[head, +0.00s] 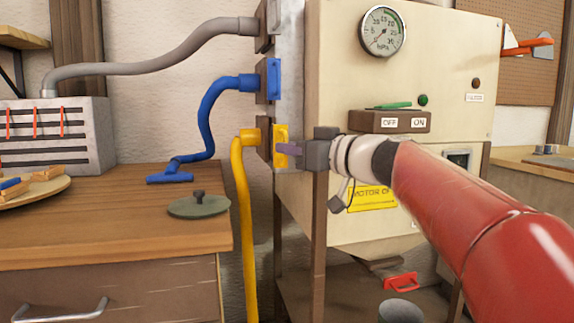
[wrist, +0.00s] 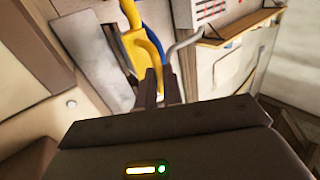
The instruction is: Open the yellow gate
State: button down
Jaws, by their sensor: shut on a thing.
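The yellow gate (head: 280,146) is a small yellow plate on the side of the cream machine, where the yellow hose (head: 246,210) joins it. My gripper (head: 288,149) reaches in from the right, with its fingertips at the yellow gate. The fingers are shut on the gate, though the grip itself is small in the head view. In the wrist view the fingers (wrist: 157,88) meet the lower end of a yellow part (wrist: 143,50), and the contact is partly hidden. I cannot tell how far the gate stands open.
A blue gate (head: 273,78) with a blue hose (head: 207,112) is just above, and a grey hose (head: 150,66) is higher. The machine (head: 440,60) carries a gauge (head: 383,31) and an OFF/ON switch (head: 390,121). A wooden bench (head: 110,235) with a round lid (head: 198,206) stands left.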

jog(key=shift+s+d, duration=0.15)
jog(key=shift+s, duration=0.35)
jog(key=c, duration=1.5)
grip_release()
jog(key=b+v, duration=0.1)
jog(key=v, duration=0.6)
jog(key=shift+s+d+b, duration=0.25)
jog(key=shift+d+b, duration=0.05)
